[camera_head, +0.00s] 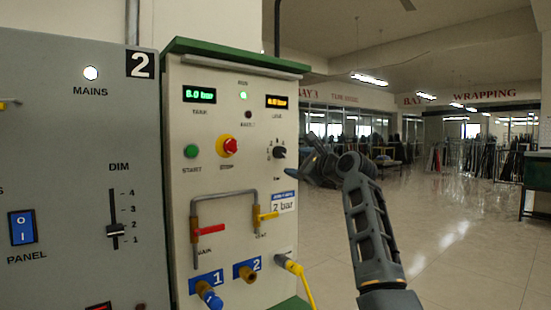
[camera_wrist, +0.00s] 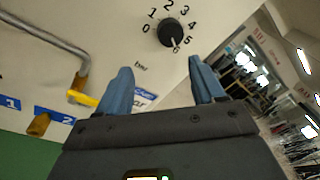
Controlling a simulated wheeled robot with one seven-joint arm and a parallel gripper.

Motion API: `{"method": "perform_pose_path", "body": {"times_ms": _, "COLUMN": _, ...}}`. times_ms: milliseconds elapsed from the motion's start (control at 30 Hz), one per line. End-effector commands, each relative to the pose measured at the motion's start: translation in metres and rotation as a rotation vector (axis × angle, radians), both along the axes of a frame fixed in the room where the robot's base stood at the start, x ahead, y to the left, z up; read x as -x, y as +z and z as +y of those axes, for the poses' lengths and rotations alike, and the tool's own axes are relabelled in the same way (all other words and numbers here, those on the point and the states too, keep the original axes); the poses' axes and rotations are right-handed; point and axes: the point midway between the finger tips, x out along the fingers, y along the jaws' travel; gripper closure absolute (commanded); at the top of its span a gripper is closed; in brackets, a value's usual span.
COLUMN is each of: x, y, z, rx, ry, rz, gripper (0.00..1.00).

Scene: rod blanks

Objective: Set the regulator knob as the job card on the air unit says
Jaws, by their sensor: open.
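The black regulator knob (camera_wrist: 171,33) sits on the cream panel inside a scale from 0 to 6. Its white mark points at about 6. The knob also shows in the head view (camera_head: 279,152), at the panel's right side. The job card (camera_head: 283,202) below it reads 2 bar; its blue heading is too small to read. My gripper (camera_wrist: 160,72) is open and empty, its two blue fingers apart. The knob lies beyond the fingertips, and neither finger touches it. In the head view my gripper (camera_head: 318,163) is just right of the knob.
The air unit (camera_head: 233,130) also bears a green tank display (camera_head: 199,95), an orange line display (camera_head: 276,101), a red stop button (camera_head: 231,146), a red lever (camera_head: 210,229) and a yellow lever (camera_head: 267,216). A grey panel (camera_head: 75,150) stands left. Open floor lies right.

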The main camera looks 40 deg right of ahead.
Motion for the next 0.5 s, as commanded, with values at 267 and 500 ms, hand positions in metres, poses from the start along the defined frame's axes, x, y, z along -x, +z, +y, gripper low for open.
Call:
{"method": "perform_pose_path", "body": {"times_ms": 267, "x": -0.009, "y": 0.026, "z": -0.006, "rx": -0.045, "ry": 0.012, "rz": -0.013, "gripper": 0.32}}
{"method": "perform_pose_path", "body": {"times_ms": 500, "x": -0.041, "y": 0.026, "z": -0.008, "rx": -0.045, "ry": 0.012, "rz": -0.012, "gripper": 0.32}}
